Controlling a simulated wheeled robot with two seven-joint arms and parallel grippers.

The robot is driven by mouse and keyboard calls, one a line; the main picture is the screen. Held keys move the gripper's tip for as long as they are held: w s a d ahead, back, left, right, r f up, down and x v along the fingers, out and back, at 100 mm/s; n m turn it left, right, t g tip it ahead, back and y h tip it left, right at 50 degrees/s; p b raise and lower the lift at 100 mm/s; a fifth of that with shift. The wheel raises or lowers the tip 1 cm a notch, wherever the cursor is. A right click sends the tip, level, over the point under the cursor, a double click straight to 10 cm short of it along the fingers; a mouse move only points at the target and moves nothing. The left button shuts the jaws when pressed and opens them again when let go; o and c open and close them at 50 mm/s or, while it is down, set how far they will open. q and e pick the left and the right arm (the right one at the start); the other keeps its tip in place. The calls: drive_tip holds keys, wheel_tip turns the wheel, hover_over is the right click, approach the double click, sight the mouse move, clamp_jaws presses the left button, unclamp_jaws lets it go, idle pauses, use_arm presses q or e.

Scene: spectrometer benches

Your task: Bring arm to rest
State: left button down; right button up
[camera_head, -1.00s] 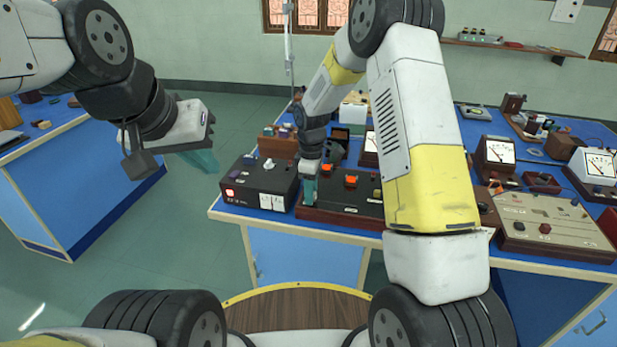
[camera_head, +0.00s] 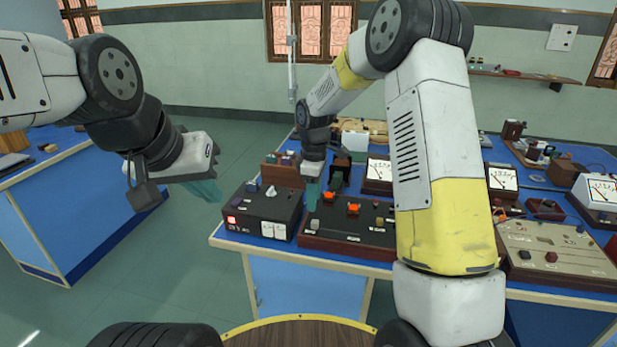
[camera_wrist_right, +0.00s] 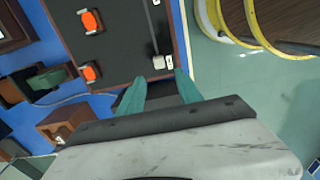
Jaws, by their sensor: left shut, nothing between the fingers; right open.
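My right arm reaches from the right over the blue bench. Its gripper (camera_head: 312,196) is above the left end of a dark panel box (camera_head: 345,238) with orange knobs. In the right wrist view the two teal fingers (camera_wrist_right: 158,92) are apart with nothing between them; the panel box (camera_wrist_right: 125,40) and a grey switch lie just past the tips. My left gripper (camera_head: 207,190) hangs at the left, over the floor gap between two benches. Its teal fingers look closed and empty.
A black power box (camera_head: 262,210) stands left of the panel box. Meters (camera_head: 379,170) and a beige panel (camera_head: 556,248) stand farther along the blue bench (camera_head: 300,258). Another blue bench (camera_head: 70,200) is at the left. The green floor between them is clear.

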drive_tip(key=s+d+r+m+t, duration=0.1)
drive_tip(key=s+d+r+m, duration=0.1)
drive_tip(key=s+r, duration=0.3)
drive_tip(key=s+d+r+m+t+y, duration=0.1)
drive_tip(key=s+d+r+m, duration=0.15)
drive_tip(key=r, duration=0.35)
drive_tip(key=s+d+r+m+t, duration=0.1)
drive_tip(key=s+d+r+m, duration=0.1)
drive_tip(key=s+r, duration=0.3)
drive_tip(key=s+d+r+m+t, duration=0.1)
drive_tip(key=s+r+m, duration=0.1)
drive_tip(key=s, duration=0.5)
drive_tip(key=s+d+r+m+t+y, duration=0.1)
drive_tip(key=s+d+r+m+t, duration=0.1)
drive_tip(key=s+m, duration=0.3)
drive_tip(key=s, duration=0.2)
drive_tip(key=shift+s+d+r, duration=0.15)
drive_tip(key=shift+s+r, duration=0.15)
drive_tip(key=shift+s, duration=0.1)
drive_tip(key=shift+m, duration=0.25)
